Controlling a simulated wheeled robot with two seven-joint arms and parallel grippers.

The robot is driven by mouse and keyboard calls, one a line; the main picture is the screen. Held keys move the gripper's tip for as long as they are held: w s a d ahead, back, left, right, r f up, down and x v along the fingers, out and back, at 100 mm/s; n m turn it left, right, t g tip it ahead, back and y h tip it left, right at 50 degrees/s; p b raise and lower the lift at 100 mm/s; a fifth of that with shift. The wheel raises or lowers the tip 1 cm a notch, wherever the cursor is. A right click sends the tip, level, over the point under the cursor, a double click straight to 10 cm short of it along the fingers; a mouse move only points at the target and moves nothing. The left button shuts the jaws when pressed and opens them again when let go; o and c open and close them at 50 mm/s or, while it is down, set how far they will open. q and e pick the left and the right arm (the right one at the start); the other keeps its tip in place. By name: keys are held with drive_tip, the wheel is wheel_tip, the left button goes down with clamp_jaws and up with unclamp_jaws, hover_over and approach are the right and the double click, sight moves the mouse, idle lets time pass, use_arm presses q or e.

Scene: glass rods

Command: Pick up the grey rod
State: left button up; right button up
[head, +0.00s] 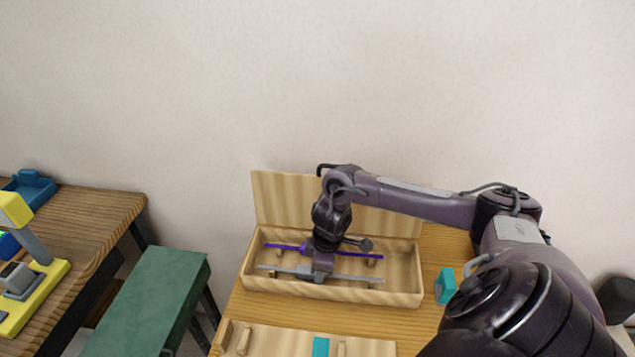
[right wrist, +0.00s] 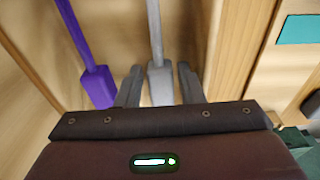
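The grey rod (head: 350,278) lies across the front part of an open wooden case (head: 400,297), resting on small wooden supports. My right gripper (head: 320,278) points down into the case over the middle of this rod. In the right wrist view the grey rod's thicker block (right wrist: 161,88) is between the two fingers of my right gripper (right wrist: 160,78). The fingers stand apart, with narrow gaps seen beside the block. A purple rod (head: 282,246) lies parallel behind the grey one; its thick part (right wrist: 98,87) shows left of the fingers. My left gripper is not in view.
The case lid (head: 275,200) stands up at the back. A teal object (head: 445,286) is right of the case. A wooden board (head: 285,342) with small blocks lies in front. A green bench (head: 150,295) and another table with a yellow stand (head: 35,295) are left.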

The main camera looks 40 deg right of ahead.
drive_tip(key=c, duration=0.7)
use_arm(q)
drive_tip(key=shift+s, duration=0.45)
use_arm(e)
drive_tip(key=shift+o, duration=0.2)
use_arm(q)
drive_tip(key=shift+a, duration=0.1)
use_arm(e)
drive_tip(key=shift+r, duration=0.1)
